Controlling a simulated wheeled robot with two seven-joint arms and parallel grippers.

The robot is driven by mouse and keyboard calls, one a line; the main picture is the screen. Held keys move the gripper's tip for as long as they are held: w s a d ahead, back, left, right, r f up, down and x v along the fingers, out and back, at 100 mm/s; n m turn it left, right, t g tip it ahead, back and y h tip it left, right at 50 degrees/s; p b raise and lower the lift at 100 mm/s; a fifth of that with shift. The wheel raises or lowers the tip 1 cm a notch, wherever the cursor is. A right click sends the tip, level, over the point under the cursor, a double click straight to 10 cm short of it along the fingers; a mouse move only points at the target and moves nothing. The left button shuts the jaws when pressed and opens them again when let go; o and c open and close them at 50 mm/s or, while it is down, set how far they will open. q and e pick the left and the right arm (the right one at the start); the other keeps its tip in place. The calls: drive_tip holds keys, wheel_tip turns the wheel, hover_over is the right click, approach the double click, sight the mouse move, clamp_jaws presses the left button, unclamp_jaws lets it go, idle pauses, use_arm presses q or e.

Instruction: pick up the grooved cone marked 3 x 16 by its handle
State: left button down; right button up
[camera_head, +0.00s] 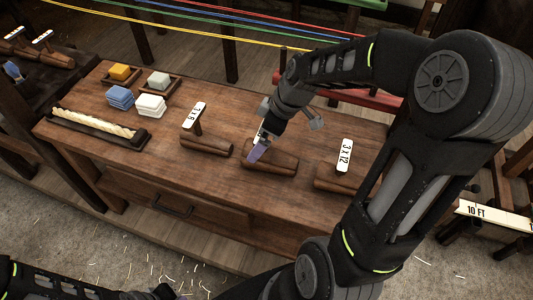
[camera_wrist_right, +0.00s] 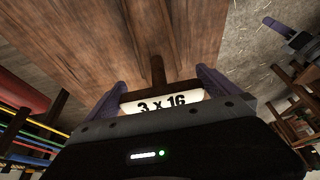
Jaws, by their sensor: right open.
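The grooved cone (camera_head: 280,163) at the middle of the row lies on the wooden bench, partly hidden by my right gripper (camera_head: 257,149). In the right wrist view, its white tag (camera_wrist_right: 162,104) reads 3 x 16, and its dark handle (camera_wrist_right: 157,72) stands between my two purple fingers. The right gripper is open, with a finger on either side of the handle and tag and gaps visible. Two other cones lie on the bench: one tagged 3 x 8 (camera_head: 205,143) to the left and one tagged 3 x 12 (camera_head: 335,180) to the right.
The bench's front strip is clear.

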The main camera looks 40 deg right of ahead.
drive_tip(key=shift+c, duration=0.6)
drive_tip(key=c, duration=1.7)
